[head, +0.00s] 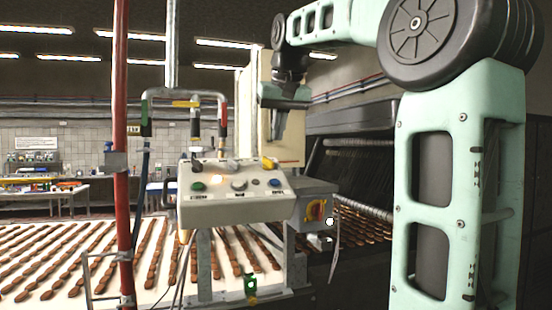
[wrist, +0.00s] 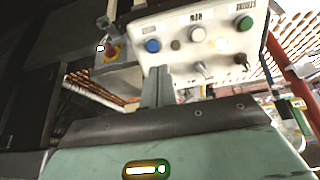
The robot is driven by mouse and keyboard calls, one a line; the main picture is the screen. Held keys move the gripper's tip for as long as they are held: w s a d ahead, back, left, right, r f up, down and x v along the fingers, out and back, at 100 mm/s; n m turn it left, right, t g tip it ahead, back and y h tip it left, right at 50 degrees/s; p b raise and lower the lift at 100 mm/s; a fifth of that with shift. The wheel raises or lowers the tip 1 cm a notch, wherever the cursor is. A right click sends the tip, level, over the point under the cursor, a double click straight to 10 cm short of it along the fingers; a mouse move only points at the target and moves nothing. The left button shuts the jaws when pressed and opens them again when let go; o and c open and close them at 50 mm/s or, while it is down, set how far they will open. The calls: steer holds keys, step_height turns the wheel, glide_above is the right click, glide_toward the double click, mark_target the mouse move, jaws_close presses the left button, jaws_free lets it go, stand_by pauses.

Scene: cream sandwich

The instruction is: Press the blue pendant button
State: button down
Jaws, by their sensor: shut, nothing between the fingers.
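The blue button (head: 275,183) is at the right end of the lower row on the cream control box (head: 225,204). The wrist view sees the box turned about, with the blue button (wrist: 152,45) at the left end of its row. My gripper (head: 279,138) is shut and empty, fingers pointing down, above and behind the box's right end in the head picture. In the wrist view the closed fingers (wrist: 158,70) stand just below the blue button in the picture. The button shows fully in both views. I cannot tell how deep the gap is, and no contact shows.
A green button (head: 198,186), a white button (head: 239,185) and a lit lamp (head: 218,178) share the box. A red and yellow switch (head: 316,210) sits to its right. A red pipe (head: 123,160) stands left. The biscuit conveyor (head: 60,262) runs behind.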

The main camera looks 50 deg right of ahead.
mark_target(274, 182)
steer(key=shift+s+d+r, duration=0.45)
steer(key=shift+d+r, duration=0.1)
steer(key=shift+r, duration=0.1)
steer(key=shift+f, duration=0.1)
steer(key=p+x, duration=0.4)
steer(key=x, duration=0.9)
steer(key=shift+w+d+f, duration=0.1)
steer(key=shift+w+d, duration=0.15)
steer(key=shift+w, duration=0.05)
steer(key=shift+f, duration=0.2)
